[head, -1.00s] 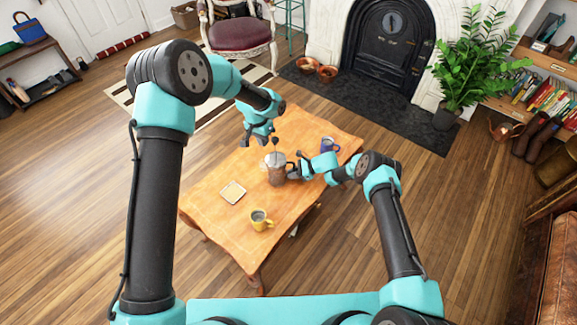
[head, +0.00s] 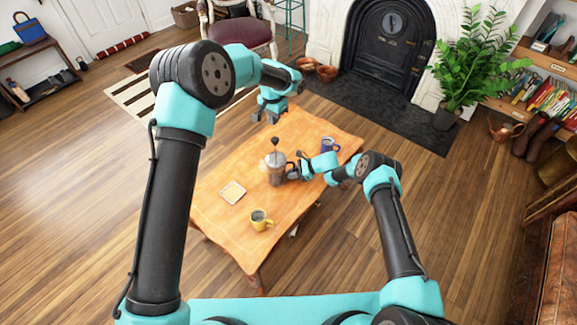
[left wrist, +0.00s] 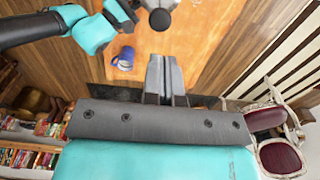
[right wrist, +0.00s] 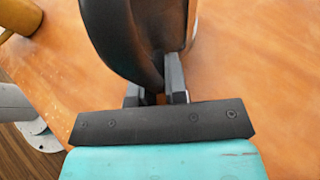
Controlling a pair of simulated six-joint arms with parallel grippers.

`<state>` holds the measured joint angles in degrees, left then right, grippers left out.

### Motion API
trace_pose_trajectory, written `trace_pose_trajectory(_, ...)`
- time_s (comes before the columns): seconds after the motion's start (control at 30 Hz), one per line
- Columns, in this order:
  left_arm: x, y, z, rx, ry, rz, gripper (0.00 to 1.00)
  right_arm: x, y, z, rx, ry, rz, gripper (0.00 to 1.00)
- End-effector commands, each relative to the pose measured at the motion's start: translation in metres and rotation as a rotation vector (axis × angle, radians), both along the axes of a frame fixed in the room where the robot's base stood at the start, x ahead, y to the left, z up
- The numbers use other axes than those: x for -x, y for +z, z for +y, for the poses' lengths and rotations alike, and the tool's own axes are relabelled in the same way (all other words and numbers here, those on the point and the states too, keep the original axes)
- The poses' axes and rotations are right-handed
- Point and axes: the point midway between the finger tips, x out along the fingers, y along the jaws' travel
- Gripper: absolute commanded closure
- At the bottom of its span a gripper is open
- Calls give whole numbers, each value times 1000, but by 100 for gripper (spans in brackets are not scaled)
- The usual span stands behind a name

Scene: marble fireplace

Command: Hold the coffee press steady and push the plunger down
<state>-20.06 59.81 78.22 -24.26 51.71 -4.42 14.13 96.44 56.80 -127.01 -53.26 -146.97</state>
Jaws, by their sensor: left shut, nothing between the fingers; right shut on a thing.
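The coffee press (head: 277,173) stands upright on the wooden table, dark-filled with a pale lid. Its plunger is up, with the black knob (head: 275,141) well above the lid. My right gripper (head: 291,171) is shut on the press handle. In the right wrist view the black handle (right wrist: 130,40) sits between the right fingers (right wrist: 158,97), partly hiding the press body. My left gripper (head: 264,116) is shut and empty, apart from the knob, near the table's far left edge. In the left wrist view its fingers (left wrist: 166,78) are together, with the knob (left wrist: 160,19) beyond them.
A blue mug (head: 329,144) stands on the table beyond my right gripper. The wooden table (head: 232,235) is otherwise mostly clear.

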Motion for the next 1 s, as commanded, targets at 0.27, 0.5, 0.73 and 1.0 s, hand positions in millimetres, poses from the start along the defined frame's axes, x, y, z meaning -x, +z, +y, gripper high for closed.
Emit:
trace_pose_trajectory(0.27, 1, -30, 1, -2, 0, 2, 100, -1, 1, 0, 0, 0, -1, 99)
trace_pose_trajectory(0.5, 0, -51, 0, -1, 1, 2, 100, -1, 1, 0, 0, 0, -1, 99)
trace_pose_trajectory(0.73, 0, -57, 0, 1, 0, -1, 100, -1, 1, 0, 0, 0, -1, 99)
trace_pose_trajectory(1.0, 0, -56, 0, 0, 0, 0, 100, -1, 1, 0, 0, 0, -1, 99)
